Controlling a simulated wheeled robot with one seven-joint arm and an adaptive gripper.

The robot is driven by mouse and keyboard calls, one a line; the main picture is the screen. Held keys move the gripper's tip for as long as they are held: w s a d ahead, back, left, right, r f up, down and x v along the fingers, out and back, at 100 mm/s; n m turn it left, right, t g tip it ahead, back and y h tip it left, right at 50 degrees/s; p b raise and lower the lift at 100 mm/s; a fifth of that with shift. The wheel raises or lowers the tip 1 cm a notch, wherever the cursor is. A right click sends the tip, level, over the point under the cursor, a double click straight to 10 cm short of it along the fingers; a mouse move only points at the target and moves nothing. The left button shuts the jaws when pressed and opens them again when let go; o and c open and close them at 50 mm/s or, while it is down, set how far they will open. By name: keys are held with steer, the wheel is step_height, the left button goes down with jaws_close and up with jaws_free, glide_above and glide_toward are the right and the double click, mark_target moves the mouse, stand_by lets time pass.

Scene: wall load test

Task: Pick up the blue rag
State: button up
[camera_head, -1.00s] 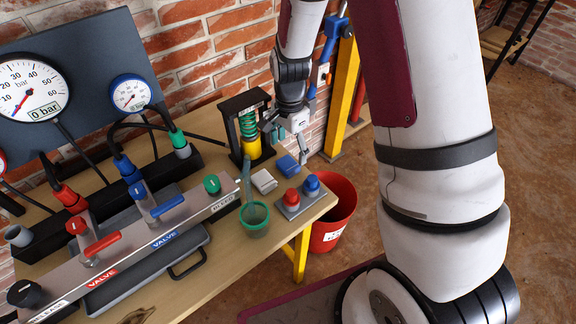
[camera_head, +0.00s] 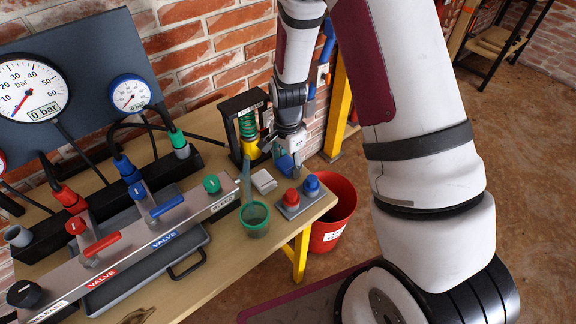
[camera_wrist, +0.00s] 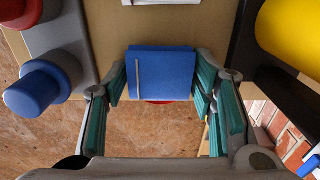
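The blue rag (camera_wrist: 162,74) is a folded blue square near the table's edge in the wrist view. It lies between the two fingers of my gripper (camera_wrist: 161,78), which are spread on either side of it. The fingers are very close to the rag's left and right sides; I cannot tell whether they touch it. In the head view my gripper (camera_head: 286,150) points down over the rag (camera_head: 285,163), hiding much of it.
A red and blue button box (camera_head: 292,205) stands in front of the rag. A grey-white folded piece (camera_head: 264,182) lies to its left. A red bin (camera_head: 338,212) stands beside the table (camera_head: 200,275).

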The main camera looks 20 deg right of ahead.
mark_target(288, 163)
stand_by(0.3)
step_height(288, 163, up, 10)
stand_by(0.5)
steer(key=shift+o, duration=0.2)
steer(key=shift+c, duration=0.5)
